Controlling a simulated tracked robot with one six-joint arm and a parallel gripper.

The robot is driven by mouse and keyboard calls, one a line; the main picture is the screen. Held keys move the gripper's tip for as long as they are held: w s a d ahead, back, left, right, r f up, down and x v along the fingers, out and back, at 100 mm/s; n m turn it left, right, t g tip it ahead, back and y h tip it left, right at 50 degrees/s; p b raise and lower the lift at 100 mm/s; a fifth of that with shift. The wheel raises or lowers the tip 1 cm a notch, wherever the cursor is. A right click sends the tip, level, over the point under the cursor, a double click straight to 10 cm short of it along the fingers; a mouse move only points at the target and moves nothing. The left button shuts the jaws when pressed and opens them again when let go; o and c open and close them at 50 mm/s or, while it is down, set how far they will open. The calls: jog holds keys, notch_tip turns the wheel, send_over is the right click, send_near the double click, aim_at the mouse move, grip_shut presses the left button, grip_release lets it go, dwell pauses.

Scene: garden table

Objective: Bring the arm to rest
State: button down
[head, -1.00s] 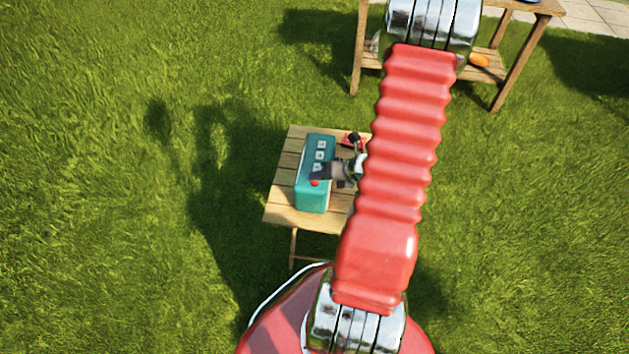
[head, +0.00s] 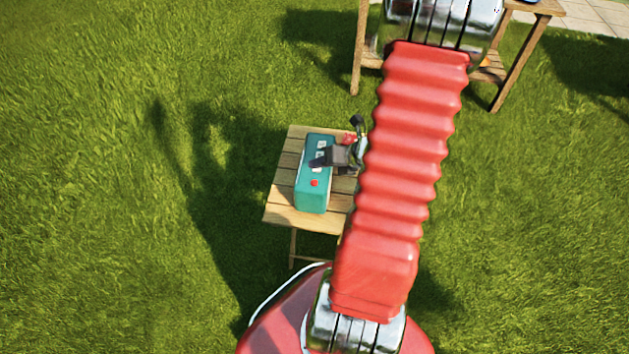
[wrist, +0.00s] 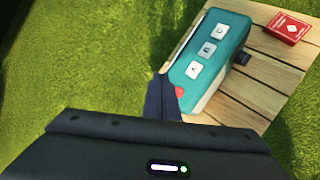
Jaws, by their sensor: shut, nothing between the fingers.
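My gripper (head: 318,161) is dark and shut with nothing in it. In the head view it hangs over the teal box and hides part of its top; I cannot tell the height between them. In the wrist view the shut fingers (wrist: 163,98) point toward the box's near end. My red ribbed arm crosses the head view from bottom to top. The teal box (head: 312,200) has white lettered squares and a red button on top. It stands on a small slatted wooden table (head: 285,190). It also shows in the wrist view (wrist: 228,32).
A red card box (wrist: 288,28) lies on the small table, beside a small dark knob-like thing (wrist: 241,58). A larger wooden table (head: 545,8) stands at the back, partly behind my arm. Grass (head: 120,250) is open to the left and right.

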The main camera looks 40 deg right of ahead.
dwell(0.7)
jog(key=s+a+r+n+g+y, duration=0.1)
jog(key=s+a+r+n+g, duration=0.25)
jog(key=a+n, duration=0.6)
jog(key=s+a+r+n+g+y, duration=0.25)
jog(key=a+r+n, duration=0.2)
jog(key=n, duration=1.05)
jog(key=s+a+r+n+t+h, duration=0.1)
jog(key=a+r+n+h, duration=0.1)
jog(key=a+r+n, duration=0.4)
jog(key=s+a+r+n+t+h, duration=0.1)
jog(key=s+a+r+n+h, duration=0.1)
jog(key=a+r+n, duration=0.5)
notch_tip(320, 180, up, 7)
jog(key=n+h, duration=0.1)
jog(key=n, duration=0.4)
jog(key=shift+a+t, duration=0.2)
jog(key=shift+t, duration=0.1)
jog(key=shift+f+h, duration=0.15)
jog(key=shift+h, duration=0.1)
